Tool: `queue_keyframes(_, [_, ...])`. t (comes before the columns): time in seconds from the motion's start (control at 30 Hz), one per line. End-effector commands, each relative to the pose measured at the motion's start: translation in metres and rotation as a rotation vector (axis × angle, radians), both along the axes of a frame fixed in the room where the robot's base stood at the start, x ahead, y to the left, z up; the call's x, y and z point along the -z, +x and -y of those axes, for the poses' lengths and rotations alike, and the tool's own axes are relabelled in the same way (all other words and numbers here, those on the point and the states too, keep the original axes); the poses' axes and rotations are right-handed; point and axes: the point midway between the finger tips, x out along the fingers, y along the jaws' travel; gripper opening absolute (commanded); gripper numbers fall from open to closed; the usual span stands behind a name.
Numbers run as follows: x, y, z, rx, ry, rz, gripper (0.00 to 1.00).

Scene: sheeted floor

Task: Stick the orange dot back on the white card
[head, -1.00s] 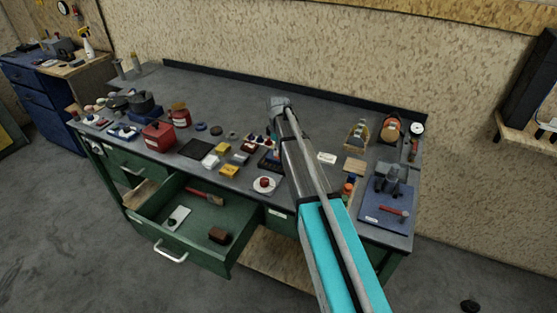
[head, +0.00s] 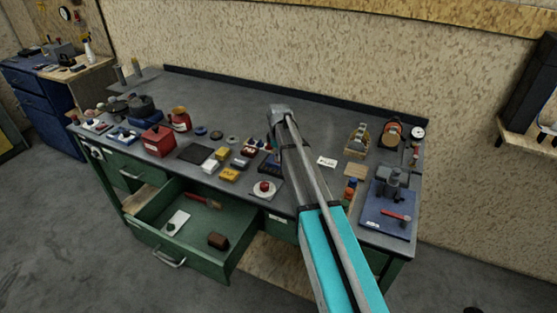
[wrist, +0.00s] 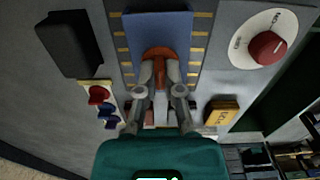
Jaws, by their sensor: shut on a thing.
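In the wrist view my gripper (wrist: 160,82) is shut on an orange-red rounded piece (wrist: 158,53), which looks like the orange dot. Its lower part is hidden by the fingers. The piece is over a blue block (wrist: 157,28) with yellow marks along both sides; I cannot tell whether it touches. In the head view my forearm hides the gripper. A small white card (head: 327,162) with dark lettering lies on the bench just right of my arm. I cannot make out this card in the wrist view.
A white dial plate with a red knob (wrist: 268,47) and a yellow block (wrist: 222,112) are right of the gripper. A black box (wrist: 70,42) and red and blue knobs (wrist: 104,105) are left. A green drawer (head: 195,220) stands open.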

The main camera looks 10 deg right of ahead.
Motion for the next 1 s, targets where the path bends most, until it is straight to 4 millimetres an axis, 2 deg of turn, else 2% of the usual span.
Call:
queue_keyframes(0.33, [-0.002, 0.0, 0.0, 0.0, 0.0, 0.0, 0.0])
queue_keyframes(1.0, [-0.021, 0.0, 0.0, 0.001, 0.0, 0.0, 0.0])
